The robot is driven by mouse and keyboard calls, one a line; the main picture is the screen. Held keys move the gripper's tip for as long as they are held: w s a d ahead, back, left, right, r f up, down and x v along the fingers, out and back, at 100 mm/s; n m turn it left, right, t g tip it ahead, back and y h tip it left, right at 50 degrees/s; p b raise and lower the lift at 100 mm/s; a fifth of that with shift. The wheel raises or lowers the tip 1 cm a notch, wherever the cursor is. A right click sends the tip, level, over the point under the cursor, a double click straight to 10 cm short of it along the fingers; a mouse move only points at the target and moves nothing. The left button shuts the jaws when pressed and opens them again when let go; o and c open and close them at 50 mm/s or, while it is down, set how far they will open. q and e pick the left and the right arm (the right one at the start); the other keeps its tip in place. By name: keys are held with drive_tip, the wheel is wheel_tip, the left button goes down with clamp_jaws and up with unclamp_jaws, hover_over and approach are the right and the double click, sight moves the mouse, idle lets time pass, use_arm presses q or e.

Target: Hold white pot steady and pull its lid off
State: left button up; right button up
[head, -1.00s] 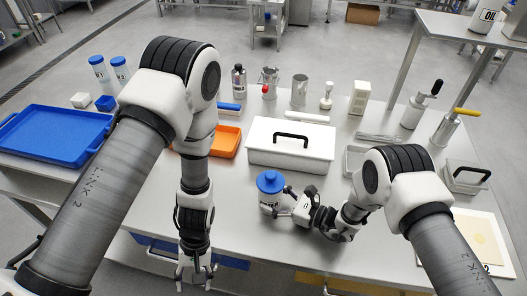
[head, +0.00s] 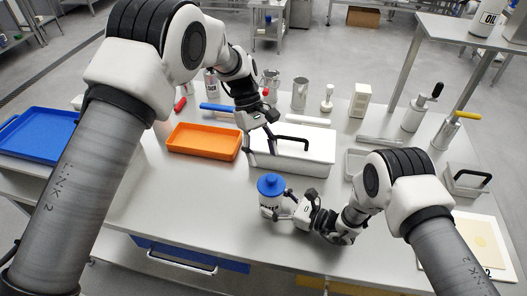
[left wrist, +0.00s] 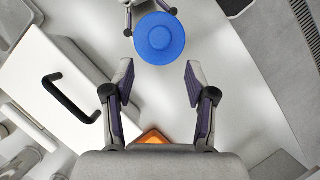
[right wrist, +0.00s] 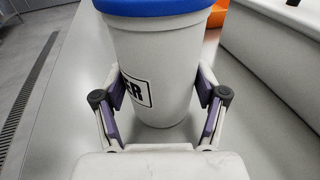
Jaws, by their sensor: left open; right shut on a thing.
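The white pot (head: 268,204) stands upright on the table with its blue lid (head: 271,184) on top. A black-lettered label shows on its side in the right wrist view (right wrist: 166,70). My right gripper (head: 283,206) is shut on the pot from its right side, with one finger on each side in the right wrist view. My left gripper (head: 261,146) is open and empty, raised above the table to the upper left of the pot. In the left wrist view the blue lid (left wrist: 159,38) lies beyond and between the open fingers, apart from them.
A white box with a black handle (head: 310,158) stands behind the pot, close to my left gripper in the head view. An orange tray (head: 203,153) is to the left. A blue tray (head: 40,154) lies far left. The table left of the pot is clear.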

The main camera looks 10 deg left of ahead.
sight(270, 176)
use_arm(q)
drive_tip(key=shift+s+d+f+g, duration=0.15)
drive_tip(key=shift+s+d+g, duration=0.1)
drive_tip(key=shift+d+g, duration=0.1)
drive_tip(key=x, duration=0.6)
drive_tip(key=shift+d+f, duration=0.1)
drive_tip(key=shift+d, duration=0.05)
drive_tip(key=shift+s+d+f, duration=0.2)
drive_tip(key=shift+s+f, duration=0.15)
drive_tip(key=shift+f, duration=0.2)
use_arm(e)
drive_tip(key=shift+s+r, duration=0.1)
drive_tip(key=shift+r, duration=0.05)
